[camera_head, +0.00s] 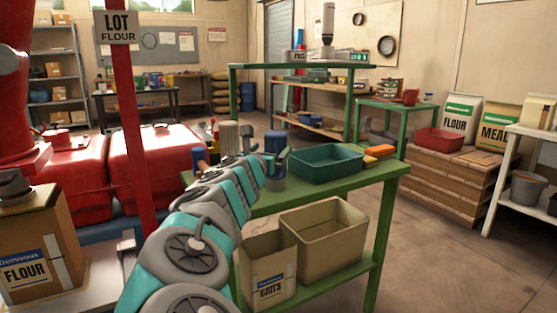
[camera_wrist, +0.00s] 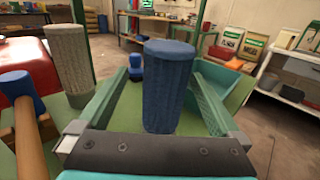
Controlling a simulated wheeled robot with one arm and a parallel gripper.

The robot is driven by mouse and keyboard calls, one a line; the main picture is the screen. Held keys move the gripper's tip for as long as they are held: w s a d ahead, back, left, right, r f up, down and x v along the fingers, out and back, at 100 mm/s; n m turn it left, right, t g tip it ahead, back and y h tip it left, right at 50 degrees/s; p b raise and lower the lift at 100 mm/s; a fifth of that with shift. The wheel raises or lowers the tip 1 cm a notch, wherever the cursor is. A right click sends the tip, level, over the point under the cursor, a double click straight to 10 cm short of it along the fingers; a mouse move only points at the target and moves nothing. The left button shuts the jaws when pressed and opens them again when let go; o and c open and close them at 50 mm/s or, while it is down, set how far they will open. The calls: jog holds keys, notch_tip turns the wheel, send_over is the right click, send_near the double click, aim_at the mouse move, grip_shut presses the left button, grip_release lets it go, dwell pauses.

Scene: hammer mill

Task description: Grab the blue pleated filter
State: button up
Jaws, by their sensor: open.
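The blue pleated filter (camera_wrist: 168,90) is an upright dark blue cylinder on the green table, and its top shows in the head view (camera_head: 275,141). In the wrist view my gripper (camera_wrist: 153,80) is open, with one finger on each side of the filter. A gap shows between the filter and the left finger; the right finger is closer to it, and I cannot tell if they touch. The filter's lower end is hidden behind the gripper's body. In the head view my gripper (camera_head: 274,166) is at the filter, partly covering it.
A beige pleated filter (camera_wrist: 70,60) stands to the left. A tool with a wooden handle and blue end (camera_wrist: 16,84) is at far left. A teal bin (camera_head: 325,165) and an orange brush (camera_head: 379,151) lie to the right. A small blue object (camera_wrist: 136,66) stands behind.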

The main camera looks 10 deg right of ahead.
jog(key=shift+d+x, duration=0.2)
jog(key=shift+x, duration=1.15)
jog(key=shift+d+x, duration=0.15)
jog(key=shift+x, duration=1.25)
jog(key=shift+s+r, duration=0.1)
jog(key=shift+s, duration=0.1)
jog(key=shift+c, duration=0.2)
jog(key=c, duration=1.4)
jog(key=shift+c, duration=0.2)
